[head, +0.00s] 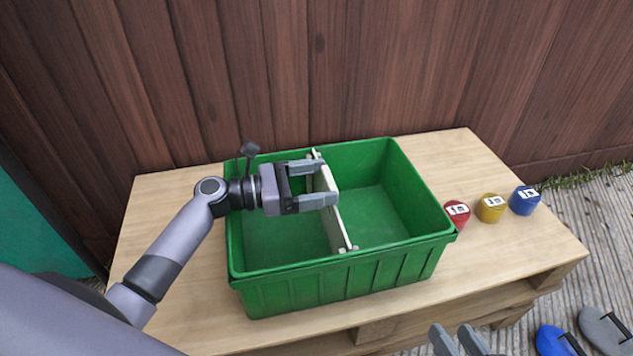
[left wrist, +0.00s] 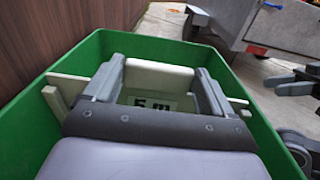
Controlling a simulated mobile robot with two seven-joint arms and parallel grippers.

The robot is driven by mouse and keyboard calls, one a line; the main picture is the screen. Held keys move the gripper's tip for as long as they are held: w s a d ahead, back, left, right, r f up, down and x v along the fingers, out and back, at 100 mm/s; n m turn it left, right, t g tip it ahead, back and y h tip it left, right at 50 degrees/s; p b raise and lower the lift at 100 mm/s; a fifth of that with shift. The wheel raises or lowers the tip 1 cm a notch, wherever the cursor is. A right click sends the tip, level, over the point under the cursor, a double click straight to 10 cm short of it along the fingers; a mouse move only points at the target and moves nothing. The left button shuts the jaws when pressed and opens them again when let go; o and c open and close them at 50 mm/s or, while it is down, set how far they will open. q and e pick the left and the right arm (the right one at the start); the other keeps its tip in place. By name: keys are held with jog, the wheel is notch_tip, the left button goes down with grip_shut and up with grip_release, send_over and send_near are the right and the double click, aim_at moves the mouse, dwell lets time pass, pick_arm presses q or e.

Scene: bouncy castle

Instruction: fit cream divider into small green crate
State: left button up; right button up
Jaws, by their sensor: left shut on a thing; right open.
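The small green crate (head: 405,262) stands on a pale wooden pallet table. The cream divider (head: 338,222) is upright across the crate's middle, running from back wall to front wall, with a compartment on either side. Small pale guides (head: 348,249) show at its front end. My left gripper (head: 328,182) is shut on the divider from the left, over the crate. In the left wrist view the cream divider (left wrist: 160,75) shows between the fingers and beyond both sides. Its lower edge is hidden, so I cannot tell how deep it sits. My right gripper (head: 457,341) is open and empty at the bottom edge.
Red (head: 457,213), yellow (head: 490,207) and blue (head: 524,200) labelled beanbag-like pieces lie right of the crate on the tabletop (head: 535,250). A wooden fence (head: 400,70) stands close behind. Blue (head: 556,341) and grey (head: 603,328) sandals lie on the ground at lower right.

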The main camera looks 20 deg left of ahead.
pick_arm(q)
jog(key=shift+s+d+f, duration=0.1)
jog(key=shift+f, duration=0.35)
jog(key=shift+s+d+f, duration=0.1)
jog(key=shift+f, duration=0.3)
jog(key=o, duration=1)
jog(key=shift+c, duration=0.2)
jog(key=shift+r+p, duration=0.55)
jog(key=shift+r, duration=0.1)
notch_tip(320, 180, up, 16)
jog(key=p, duration=0.8)
jog(key=shift+w+a+f, duration=0.2)
jog(key=shift+f, duration=0.05)
